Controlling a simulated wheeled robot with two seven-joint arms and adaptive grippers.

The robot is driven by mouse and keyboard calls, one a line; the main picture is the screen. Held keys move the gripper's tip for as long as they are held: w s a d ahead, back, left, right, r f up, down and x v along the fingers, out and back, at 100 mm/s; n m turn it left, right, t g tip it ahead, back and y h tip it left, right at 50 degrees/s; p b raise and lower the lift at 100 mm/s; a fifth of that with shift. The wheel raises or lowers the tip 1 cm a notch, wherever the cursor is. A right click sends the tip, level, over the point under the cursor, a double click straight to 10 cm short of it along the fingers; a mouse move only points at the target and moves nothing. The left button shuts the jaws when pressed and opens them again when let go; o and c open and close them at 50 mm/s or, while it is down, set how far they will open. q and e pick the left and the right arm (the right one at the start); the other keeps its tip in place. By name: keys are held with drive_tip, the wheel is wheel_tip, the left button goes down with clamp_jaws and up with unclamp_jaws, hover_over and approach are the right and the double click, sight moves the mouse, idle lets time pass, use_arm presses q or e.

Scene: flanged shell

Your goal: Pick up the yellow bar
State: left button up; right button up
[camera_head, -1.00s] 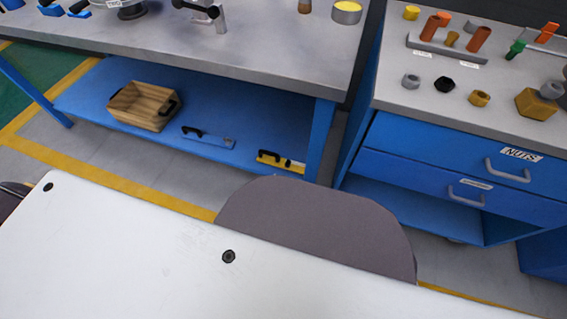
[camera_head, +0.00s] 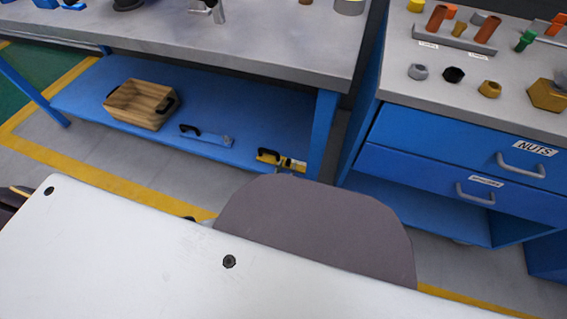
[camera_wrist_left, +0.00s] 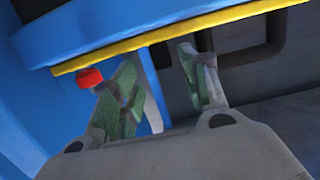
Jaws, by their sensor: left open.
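The yellow bar (camera_head: 291,164) with its black handle lies on the lower blue shelf, near the right table leg. In the left wrist view a long yellow strip (camera_wrist_left: 160,40) runs beside a blue surface, with a dark handle-like loop at its right; I cannot tell for sure that it is the bar. My left gripper (camera_wrist_left: 158,70) is open, its greenish fingers apart with nothing between them, just short of the strip. The right gripper is not in view.
A wooden box (camera_head: 135,105) and a blue bar (camera_head: 208,138) with a black handle share the shelf (camera_head: 85,93). The table leg (camera_head: 321,135) stands just right of the yellow bar. A blue drawer cabinet (camera_head: 445,165) is farther right. A red knob (camera_wrist_left: 89,78) shows beside the left finger.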

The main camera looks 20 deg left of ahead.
sight(289, 159)
use_arm(q)
drive_tip(key=shift+w, duration=0.2)
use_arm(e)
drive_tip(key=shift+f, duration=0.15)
use_arm(q)
drive_tip(key=shift+w+a+f+b, duration=0.1)
drive_tip(key=shift+w+b, duration=0.35)
drive_tip(key=shift+w, duration=0.2)
drive_tip(key=shift+w+a+f+b, duration=0.1)
drive_tip(key=shift+w+b, duration=0.35)
drive_tip(key=shift+w, duration=0.15)
drive_tip(key=shift+w+f+b, duration=0.15)
drive_tip(key=shift+w+b, duration=0.4)
drive_tip(key=shift+w, duration=0.65)
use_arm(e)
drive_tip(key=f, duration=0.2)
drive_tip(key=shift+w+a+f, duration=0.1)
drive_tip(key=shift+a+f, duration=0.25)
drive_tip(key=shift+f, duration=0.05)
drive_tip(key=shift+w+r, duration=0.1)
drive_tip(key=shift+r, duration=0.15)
use_arm(q)
drive_tip(key=shift+c, duration=0.9)
drive_tip(key=c, duration=0.7)
clamp_jaws()
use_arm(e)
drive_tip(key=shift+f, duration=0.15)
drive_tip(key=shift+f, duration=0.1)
